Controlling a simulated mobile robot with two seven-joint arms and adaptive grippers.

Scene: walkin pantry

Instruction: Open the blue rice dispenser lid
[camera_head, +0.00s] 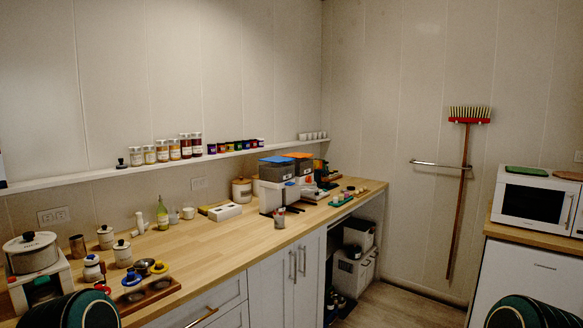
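The blue rice dispenser (274,172) stands toward the far end of the wooden counter. Its flat blue lid (276,159) lies across its top and looks closed, though it is small at this distance. A similar dispenser with an orange lid (299,155) stands just behind it to the right. Neither gripper is in view. Only dark green rounded parts of my arms show at the bottom left and bottom right corners, far from the dispenser.
The wooden counter (235,240) holds a pot (31,253), several jars, a green bottle (162,213) and a white box (224,212). A small cup (279,218) stands before the dispensers. A shelf of jars runs above. A microwave (537,200) is at right. Floor between is clear.

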